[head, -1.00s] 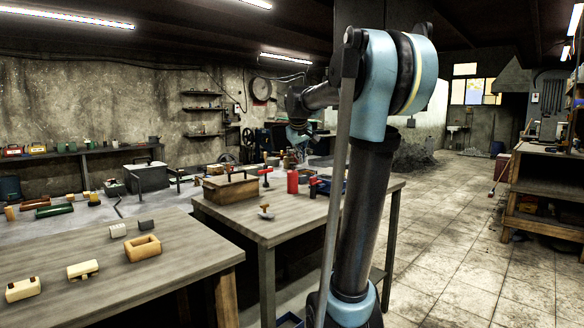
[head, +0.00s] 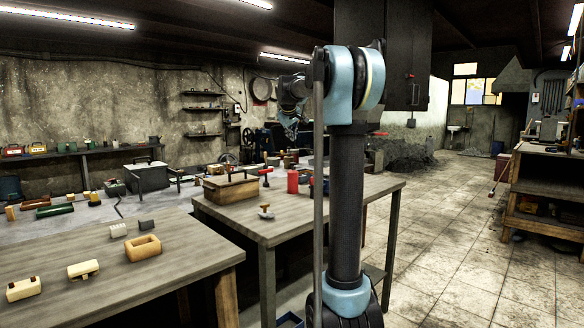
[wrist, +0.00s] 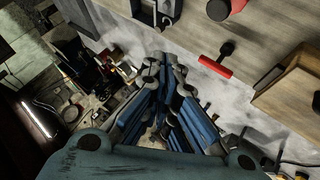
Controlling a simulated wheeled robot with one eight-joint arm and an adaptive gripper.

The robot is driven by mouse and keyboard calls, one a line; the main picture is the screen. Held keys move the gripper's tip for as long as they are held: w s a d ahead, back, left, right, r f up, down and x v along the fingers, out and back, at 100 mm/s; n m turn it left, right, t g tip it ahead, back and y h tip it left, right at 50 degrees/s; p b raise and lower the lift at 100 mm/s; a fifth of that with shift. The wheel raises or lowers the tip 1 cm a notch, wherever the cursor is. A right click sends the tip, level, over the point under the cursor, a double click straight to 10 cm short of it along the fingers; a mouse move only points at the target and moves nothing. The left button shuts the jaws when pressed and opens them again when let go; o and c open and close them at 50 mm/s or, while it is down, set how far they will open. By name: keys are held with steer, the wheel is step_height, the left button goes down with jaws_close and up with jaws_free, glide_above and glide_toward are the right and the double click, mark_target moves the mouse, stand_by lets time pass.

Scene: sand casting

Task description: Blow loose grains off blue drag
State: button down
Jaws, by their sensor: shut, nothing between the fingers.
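My gripper (head: 291,128) hangs above the far side of the middle workbench in the head view, small and partly blurred. In the wrist view my gripper (wrist: 160,95) shows its blue-and-grey fingers drawn together, with nothing held. A small patch of blue (head: 325,187) lies right of the red cylinder on the bench, mostly behind my arm; I cannot tell if it is the drag. No blue drag or loose grains can be made out clearly in either view.
The middle workbench (head: 290,222) carries a wooden box (head: 230,188), a red cylinder (head: 292,181) and a small knobbed tool (head: 265,212). A red-handled tool (wrist: 215,67) shows in the wrist view. The near-left bench (head: 110,268) holds wooden blocks. The tiled floor (head: 440,240) on the right is clear.

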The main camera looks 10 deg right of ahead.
steer(key=shift+f, duration=0.1)
steer(key=shift+f, duration=4.35)
steer(key=shift+f, duration=0.1)
steer(key=shift+f, duration=0.25)
steer(key=shift+f, duration=1.05)
steer(key=shift+r, duration=1.5)
steer(key=shift+r, duration=2.5)
